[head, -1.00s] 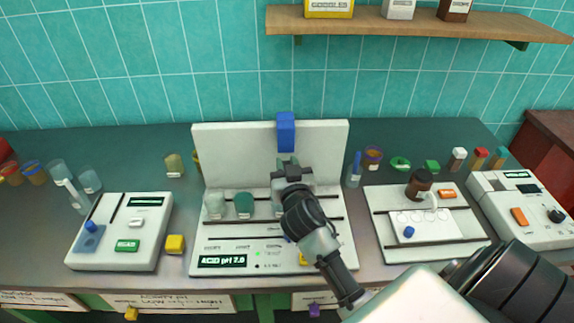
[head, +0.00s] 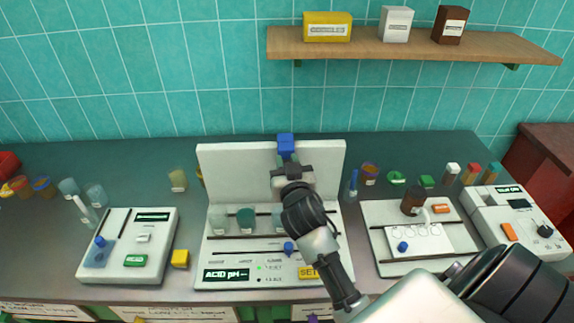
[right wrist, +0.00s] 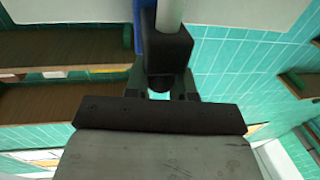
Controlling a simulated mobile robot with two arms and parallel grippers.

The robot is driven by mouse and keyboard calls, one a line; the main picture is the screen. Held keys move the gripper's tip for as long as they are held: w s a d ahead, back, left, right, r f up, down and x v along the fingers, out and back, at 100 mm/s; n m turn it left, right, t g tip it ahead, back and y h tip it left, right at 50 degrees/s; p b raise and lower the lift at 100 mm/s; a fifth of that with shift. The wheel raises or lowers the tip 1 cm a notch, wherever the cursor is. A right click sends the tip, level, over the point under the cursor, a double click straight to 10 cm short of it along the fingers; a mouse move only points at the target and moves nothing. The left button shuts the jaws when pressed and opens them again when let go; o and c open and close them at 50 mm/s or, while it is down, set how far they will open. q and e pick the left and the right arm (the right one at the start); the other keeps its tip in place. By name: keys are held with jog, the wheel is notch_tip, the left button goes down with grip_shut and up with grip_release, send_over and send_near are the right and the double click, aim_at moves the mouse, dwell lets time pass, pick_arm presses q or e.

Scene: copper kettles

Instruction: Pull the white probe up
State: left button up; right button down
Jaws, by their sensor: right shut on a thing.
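My right gripper (head: 292,172) is in front of the upright white back panel (head: 235,165) of the pH meter (head: 215,255). A blue block (head: 285,145) is at the panel's top edge, just above the gripper. In the right wrist view, a white rod (right wrist: 169,14), which looks like the white probe, runs up from a black block (right wrist: 166,50) at the gripper's fingers (right wrist: 160,90). The right gripper is shut on the probe by this block. In the head view my own gripper and wrist hide the probe. My left gripper is not in view.
Clear cups, one with teal liquid (head: 245,219), stand on the meter close left of my wrist. A wooden shelf (head: 400,46) hangs above.

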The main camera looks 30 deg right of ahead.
jog(key=c, duration=0.9)
grip_release()
jog(key=shift+c, duration=0.2)
jog(key=shift+s+a+f, duration=0.1)
jog(key=shift+s, duration=0.1)
jog(key=b+v, duration=0.3)
jog(key=v, duration=0.7)
jog(key=shift+s, duration=0.15)
